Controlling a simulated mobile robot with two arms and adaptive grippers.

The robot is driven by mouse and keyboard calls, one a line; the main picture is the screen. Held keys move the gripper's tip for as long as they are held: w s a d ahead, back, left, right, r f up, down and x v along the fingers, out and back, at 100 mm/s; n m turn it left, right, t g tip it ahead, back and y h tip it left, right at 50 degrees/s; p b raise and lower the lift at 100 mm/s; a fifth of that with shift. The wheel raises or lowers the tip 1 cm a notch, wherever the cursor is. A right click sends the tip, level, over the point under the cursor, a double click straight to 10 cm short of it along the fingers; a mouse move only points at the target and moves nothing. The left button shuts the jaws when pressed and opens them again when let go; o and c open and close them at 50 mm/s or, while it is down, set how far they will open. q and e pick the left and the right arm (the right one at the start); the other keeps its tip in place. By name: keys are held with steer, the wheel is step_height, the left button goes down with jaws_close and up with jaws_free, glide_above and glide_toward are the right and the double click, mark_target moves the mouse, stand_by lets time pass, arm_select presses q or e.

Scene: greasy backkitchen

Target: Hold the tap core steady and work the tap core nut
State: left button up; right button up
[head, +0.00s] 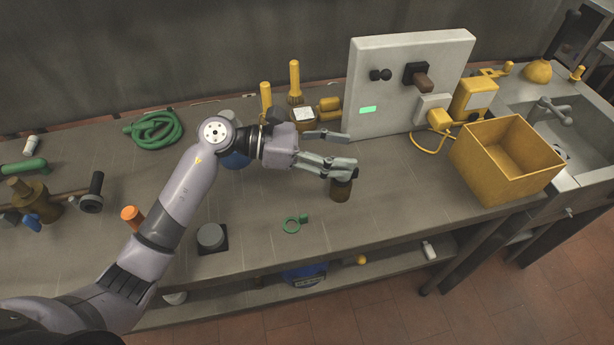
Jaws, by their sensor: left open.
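My left gripper (350,151) reaches over the middle of the bench from the left, with its fingers spread and nothing seen between them. A short brown, brass-like cylinder (340,190) stands on the bench just below the lower fingertips, which hide its top. I cannot tell whether they touch it, or whether it is the tap core. A brass valve-like body (35,203) with a blue part stands at the far left. No nut can be made out for certain. My right gripper is not in view.
A white panel (393,107) with a black and brown knob stands behind the gripper. A yellow open box (478,177) is to the right, before a sink (590,140). A green hose (155,129) lies behind.

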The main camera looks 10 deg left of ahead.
mark_target(338, 185)
arm_select(q)
steer(key=a+f+y, duration=0.1)
steer(key=a+f, duration=0.1)
steer(key=a+f+y, duration=0.1)
steer(key=f, duration=0.2)
steer(key=s+a+f+t+y, duration=0.1)
steer(key=a+f, duration=0.1)
steer(key=f, duration=0.1)
steer(key=shift+a, duration=0.3)
steer(key=shift+f, duration=0.2)
steer(key=shift+w+d+f, duration=0.15)
steer(key=shift+d+f, duration=0.05)
steer(key=shift+d, duration=0.2)
steer(key=x, duration=0.6)
steer(key=shift+w+d+f, duration=0.1)
steer(key=shift+d, duration=0.05)
jaws_close()
steer(key=shift+f, duration=0.15)
stand_by(0.8)
